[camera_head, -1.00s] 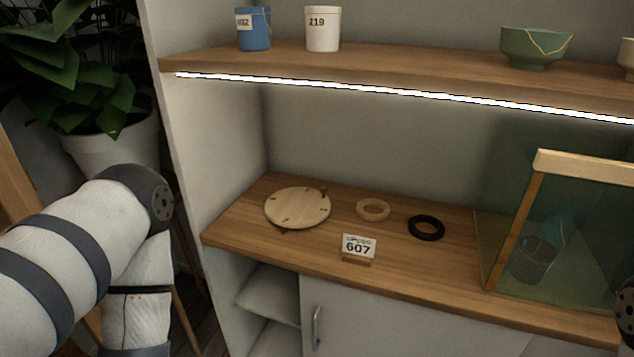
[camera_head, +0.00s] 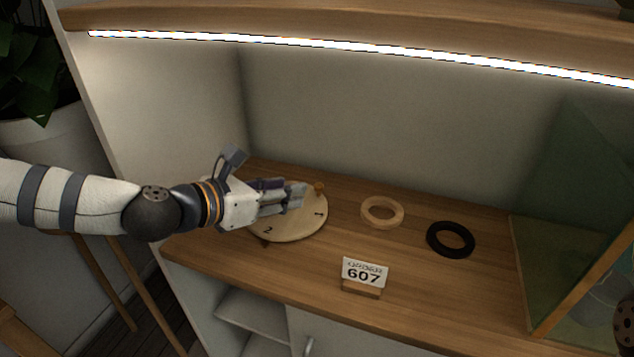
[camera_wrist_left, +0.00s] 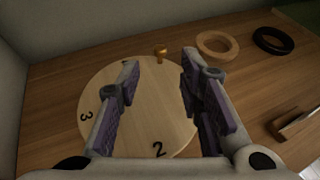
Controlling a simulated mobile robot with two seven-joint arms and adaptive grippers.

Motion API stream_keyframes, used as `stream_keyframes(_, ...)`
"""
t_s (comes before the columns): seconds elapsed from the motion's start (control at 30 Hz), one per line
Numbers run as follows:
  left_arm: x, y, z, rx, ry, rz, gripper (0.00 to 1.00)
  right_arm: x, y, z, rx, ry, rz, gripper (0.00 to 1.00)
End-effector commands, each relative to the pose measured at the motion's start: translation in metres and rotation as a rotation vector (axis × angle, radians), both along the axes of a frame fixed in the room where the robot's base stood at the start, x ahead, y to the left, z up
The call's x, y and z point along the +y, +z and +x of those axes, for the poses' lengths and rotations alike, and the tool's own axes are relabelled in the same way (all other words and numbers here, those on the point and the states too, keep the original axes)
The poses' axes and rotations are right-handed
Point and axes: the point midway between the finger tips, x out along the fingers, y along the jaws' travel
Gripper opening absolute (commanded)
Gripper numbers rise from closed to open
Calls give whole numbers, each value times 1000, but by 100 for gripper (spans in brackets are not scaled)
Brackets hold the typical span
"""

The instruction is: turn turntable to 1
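The round wooden turntable (camera_head: 300,226) lies on the cabinet's worktop, with a "1" showing at its right and a "2" at its front. A small brown peg (camera_head: 319,188) stands at its back right edge. In the left wrist view the turntable (camera_wrist_left: 145,125) shows "3" at left and "2" at the bottom, and the peg (camera_wrist_left: 161,53) is beyond the fingertips. My left gripper (camera_head: 298,192) is over the turntable; its fingers are apart in the wrist view (camera_wrist_left: 160,72), with nothing between them. My right gripper is out of view.
A pale wooden ring (camera_head: 382,212) and a black ring (camera_head: 450,240) lie right of the turntable. A card reading 607 (camera_head: 364,273) stands near the front edge. A glass-sided case (camera_head: 560,230) is at the right. A lit shelf (camera_head: 330,25) runs above.

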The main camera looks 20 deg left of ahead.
Motion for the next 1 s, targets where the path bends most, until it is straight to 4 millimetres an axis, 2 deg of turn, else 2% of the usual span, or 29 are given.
stream_keyframes(0.03, -6, -14, 10, 11, -4, 3, 34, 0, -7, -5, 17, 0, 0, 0)
stream_keyframes(0.2, -22, -28, 45, 7, -4, 4, 34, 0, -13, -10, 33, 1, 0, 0)
stream_keyframes(0.3, -28, -32, 60, 6, -2, 3, 34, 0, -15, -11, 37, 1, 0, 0)
stream_keyframes(0.43, -32, -35, 69, 4, -1, 3, 34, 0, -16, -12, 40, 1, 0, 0)
stream_keyframes(0.67, -33, -34, 71, 4, -1, 1, 34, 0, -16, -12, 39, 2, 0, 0)
stream_keyframes(0.7, -33, -34, 71, 4, -1, 1, 31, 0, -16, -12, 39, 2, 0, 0)
stream_keyframes(0.83, -33, -34, 70, 3, -1, 2, 2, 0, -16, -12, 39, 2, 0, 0)
stream_keyframes(1.0, -33, -34, 70, 3, -1, 2, 0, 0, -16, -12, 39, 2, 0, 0)
